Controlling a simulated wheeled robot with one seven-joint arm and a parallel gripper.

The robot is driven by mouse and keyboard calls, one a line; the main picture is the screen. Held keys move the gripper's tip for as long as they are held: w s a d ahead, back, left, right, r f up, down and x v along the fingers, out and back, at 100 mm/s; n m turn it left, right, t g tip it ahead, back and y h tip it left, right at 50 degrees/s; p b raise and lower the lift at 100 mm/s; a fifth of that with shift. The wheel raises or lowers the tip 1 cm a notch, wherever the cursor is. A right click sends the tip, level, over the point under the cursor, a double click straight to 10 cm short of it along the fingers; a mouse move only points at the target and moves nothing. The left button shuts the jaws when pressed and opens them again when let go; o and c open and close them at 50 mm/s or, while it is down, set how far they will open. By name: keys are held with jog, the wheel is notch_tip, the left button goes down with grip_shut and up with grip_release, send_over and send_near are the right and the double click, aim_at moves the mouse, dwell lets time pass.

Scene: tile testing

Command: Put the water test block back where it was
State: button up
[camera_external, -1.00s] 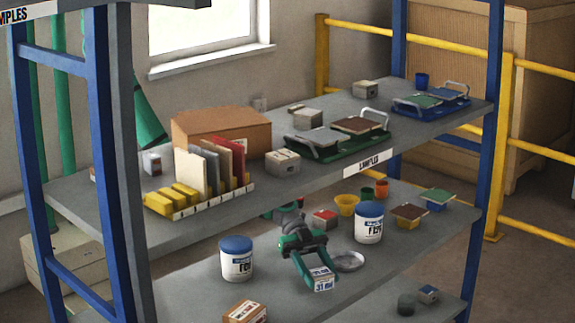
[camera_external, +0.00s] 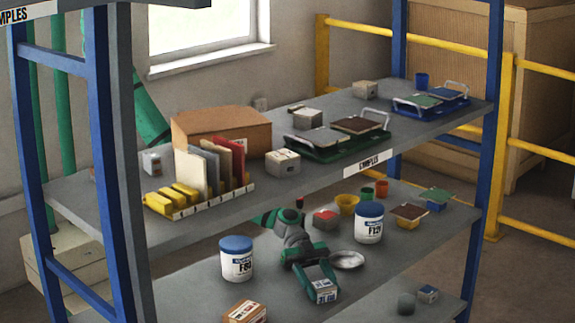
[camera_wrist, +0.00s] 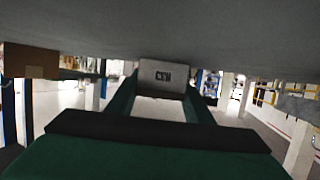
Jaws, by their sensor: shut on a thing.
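My green and grey gripper (camera_external: 321,284) is shut on a small pale grey block (camera_external: 324,294) with blue lettering. It holds the block over the lower shelf (camera_external: 185,295), near the front edge. In the wrist view the block (camera_wrist: 162,74) sits between the green fingertips (camera_wrist: 160,90), with dark lettering on its face. Whether the block touches the shelf cannot be told. Similar grey blocks stand on the upper shelf: one (camera_external: 283,164) by the green tray, one (camera_external: 307,117) behind it and one (camera_external: 365,90) farther back.
White tubs with blue lids stand left (camera_external: 236,262) and right (camera_external: 368,225) of my gripper. A round metal dish (camera_external: 347,260) lies just right of it. A brown-sided box (camera_external: 245,312) is at the front. The upper shelf (camera_external: 215,222) overhangs my arm.

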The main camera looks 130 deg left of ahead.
jog(key=shift+s+d+f, duration=0.15)
jog(key=shift+s+f, duration=0.2)
jog(key=shift+f, duration=0.35)
jog(key=o, duration=1.3)
jog(key=shift+f, duration=0.1)
jog(key=shift+w+r, duration=0.1)
jog(key=shift+r, duration=0.15)
jog(key=shift+s+r, duration=0.25)
jog(key=v, duration=1.1)
jog(key=shift+a+r, duration=0.35)
jog(key=shift+r, duration=0.15)
jog(key=shift+a, duration=0.1)
